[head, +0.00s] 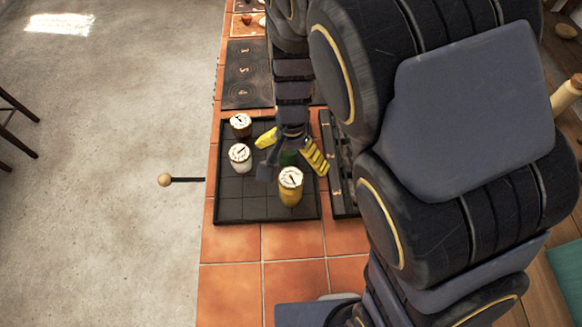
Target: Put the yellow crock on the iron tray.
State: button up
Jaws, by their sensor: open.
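The yellow crock (290,194) stands upright on the iron tray (240,208), toward its front right, with a pale lid bearing a dark mark. My gripper (292,166) is open just behind the crock, its fingers spread to either side. A green thing (288,158) shows partly between the fingers, mostly hidden. A white crock (240,160) and a dark brown crock (240,128) stand on the left part of the tray. Whether my fingers touch anything cannot be told from this view.
A dark slotted rack (342,195) lies right of the tray, partly behind my arm. A black numbered plate (247,88) lies beyond the tray. A wooden-ball handle (165,180) sticks out past the left counter edge. Orange tiles (230,285) in front are clear.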

jog(key=shift+r, duration=0.75)
jog(key=s+d+r+n, duration=0.3)
jog(key=s+r, duration=0.3)
jog(key=s, duration=0.3)
jog(key=s+d+r+n+g, duration=0.1)
jog(key=s+d+r+n, duration=0.2)
jog(key=s, duration=0.6)
notch_tip(320, 180, up, 3)
jog(key=shift+s+d+r, duration=0.1)
jog(key=shift+s+d, duration=0.25)
jog(key=shift+d, duration=0.65)
